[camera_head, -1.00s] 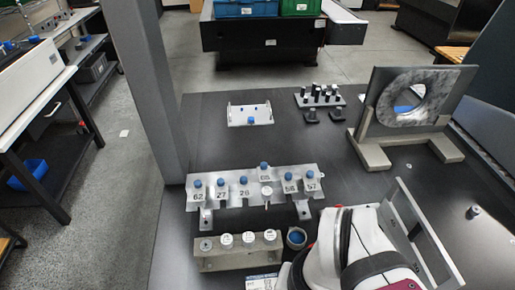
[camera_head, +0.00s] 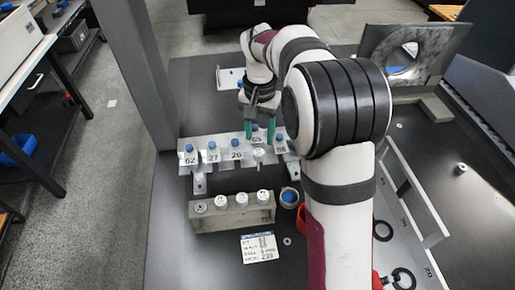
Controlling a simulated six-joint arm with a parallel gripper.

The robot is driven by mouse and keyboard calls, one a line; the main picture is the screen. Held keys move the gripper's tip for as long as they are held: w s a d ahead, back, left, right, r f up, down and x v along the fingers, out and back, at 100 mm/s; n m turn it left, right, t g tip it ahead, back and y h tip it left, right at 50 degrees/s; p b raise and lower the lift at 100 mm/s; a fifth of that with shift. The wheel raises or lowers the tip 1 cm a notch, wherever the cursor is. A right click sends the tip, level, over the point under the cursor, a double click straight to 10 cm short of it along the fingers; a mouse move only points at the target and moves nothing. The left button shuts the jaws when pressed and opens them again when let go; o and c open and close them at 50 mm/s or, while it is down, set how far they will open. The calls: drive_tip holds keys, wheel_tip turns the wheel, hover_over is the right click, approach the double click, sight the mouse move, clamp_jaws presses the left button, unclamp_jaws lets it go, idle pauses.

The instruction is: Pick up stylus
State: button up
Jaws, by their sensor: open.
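A metal rack (camera_head: 224,158) holds several blue-topped pieces with number labels, seemingly the styli. The labels 62, 27, 26 and 65 can be read. My gripper (camera_head: 260,136) points down over the right part of the rack, with its two teal fingers apart. The blue-topped piece at 65 (camera_head: 256,128) shows between the fingers; I cannot tell whether they touch it. Another blue top (camera_head: 279,137) is just right of the fingers. Which stylus is meant cannot be told.
A grey block (camera_head: 231,218) with several white-topped pieces stands in front of the rack. Beside it are a small cup with blue inside (camera_head: 289,197) and a label card (camera_head: 260,247). A grey stand with a ring (camera_head: 432,50) is at the back right. A column rises at the left.

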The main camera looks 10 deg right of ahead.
sight(259, 152)
wheel_tip(259, 152, down, 7)
drive_tip(key=shift+r, duration=0.15)
clamp_jaws()
